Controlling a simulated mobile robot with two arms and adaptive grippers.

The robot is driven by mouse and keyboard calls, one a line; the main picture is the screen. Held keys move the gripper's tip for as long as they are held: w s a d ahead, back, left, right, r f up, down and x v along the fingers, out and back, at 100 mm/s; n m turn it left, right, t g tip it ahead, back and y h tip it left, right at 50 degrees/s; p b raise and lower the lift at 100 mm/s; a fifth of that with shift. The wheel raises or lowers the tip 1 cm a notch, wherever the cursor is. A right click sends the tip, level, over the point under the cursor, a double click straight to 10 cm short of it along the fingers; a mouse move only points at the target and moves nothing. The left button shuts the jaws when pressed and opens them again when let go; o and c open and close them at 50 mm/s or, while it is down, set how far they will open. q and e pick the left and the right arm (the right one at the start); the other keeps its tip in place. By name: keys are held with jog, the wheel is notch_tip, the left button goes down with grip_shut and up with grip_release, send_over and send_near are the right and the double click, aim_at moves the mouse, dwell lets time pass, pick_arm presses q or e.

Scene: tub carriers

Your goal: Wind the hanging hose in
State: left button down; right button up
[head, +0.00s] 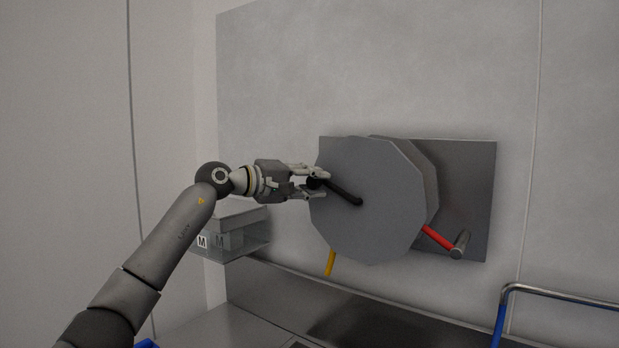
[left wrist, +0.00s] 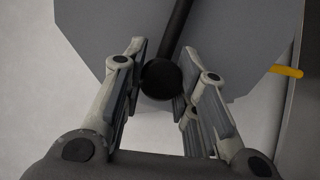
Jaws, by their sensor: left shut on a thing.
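The hose reel (head: 375,215) is a grey many-sided drum on a dark plate (head: 468,170) on the wall. A black crank arm (head: 345,193) lies across its front face, with a round black knob at its outer end on the left. My left gripper (head: 318,184) is shut on this crank handle; in the left wrist view the round knob (left wrist: 161,80) sits between the two fingers. A short yellow hose end (head: 330,263) hangs below the drum; it also shows in the left wrist view (left wrist: 287,71). My right gripper is not in view.
A red lever (head: 437,237) with a grey end sticks out at the drum's lower right. Grey boxes marked M (head: 228,235) stand left, below my left arm. A metal counter (head: 300,300) runs below the reel. A blue and chrome rail (head: 550,292) is at the lower right.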

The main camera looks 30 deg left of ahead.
pick_arm(q)
jog(key=shift+s+d+r+m+y+p, duration=0.1)
jog(key=shift+d+r+m+y+p, duration=0.15)
jog(key=shift+r+m+p, duration=0.25)
jog(key=shift+d+r+m+y+p, duration=0.15)
jog(key=shift+d+r+m+p, duration=0.1)
jog(key=shift+r+m+p, duration=0.25)
jog(key=shift+d+r+g, duration=0.15)
jog(key=shift+g, duration=0.15)
jog(key=shift+d+p, duration=0.1)
jog(key=shift+p, duration=0.2)
jog(key=c, duration=1.1)
grip_release()
jog(key=v, duration=1.2)
jog(key=shift+d, duration=0.1)
